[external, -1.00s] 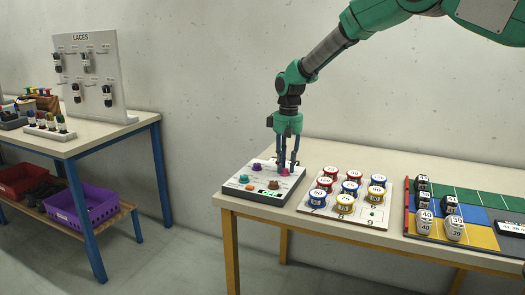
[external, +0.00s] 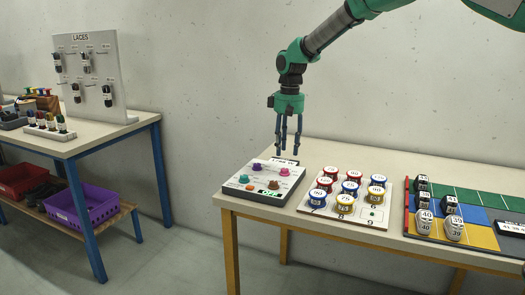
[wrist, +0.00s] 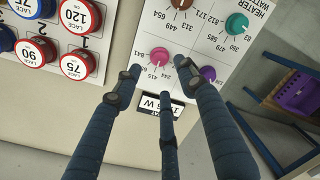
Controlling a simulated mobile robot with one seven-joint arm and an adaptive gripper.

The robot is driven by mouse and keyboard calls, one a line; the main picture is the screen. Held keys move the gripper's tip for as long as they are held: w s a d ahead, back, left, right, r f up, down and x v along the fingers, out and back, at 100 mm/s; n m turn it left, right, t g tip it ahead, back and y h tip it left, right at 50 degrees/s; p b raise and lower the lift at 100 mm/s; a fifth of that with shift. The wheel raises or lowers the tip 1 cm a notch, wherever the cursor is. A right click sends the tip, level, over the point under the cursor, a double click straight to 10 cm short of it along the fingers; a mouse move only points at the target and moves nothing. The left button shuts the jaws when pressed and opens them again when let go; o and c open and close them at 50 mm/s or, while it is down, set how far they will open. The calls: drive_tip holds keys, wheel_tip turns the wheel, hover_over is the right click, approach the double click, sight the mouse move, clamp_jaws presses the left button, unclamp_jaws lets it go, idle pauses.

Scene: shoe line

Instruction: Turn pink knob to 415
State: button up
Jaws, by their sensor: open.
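The pink knob (external: 284,172) sits at the back right of a white control panel (external: 243,176) on the near table. In the wrist view the pink knob (wrist: 158,57) has printed numbers around it; 841 is at its left and 415 below it. I cannot tell which number its pointer marks. My gripper (external: 287,151) hangs above the panel's back edge, apart from the knob. Its fingers are spread and empty. In the wrist view the fingertips (wrist: 160,82) are around and below the knob in the picture.
A purple knob (wrist: 207,73), a teal knob (wrist: 237,23) and a brown knob (external: 273,185) share the panel. A board of round lace tins (external: 350,188) stands close to its right. A small sign (wrist: 158,106) lies behind the panel. The back of the table is clear.

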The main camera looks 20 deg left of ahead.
drive_tip(key=shift+w+d+r, duration=0.1)
drive_tip(key=shift+w+r, duration=0.05)
drive_tip(key=shift+r, duration=2.45)
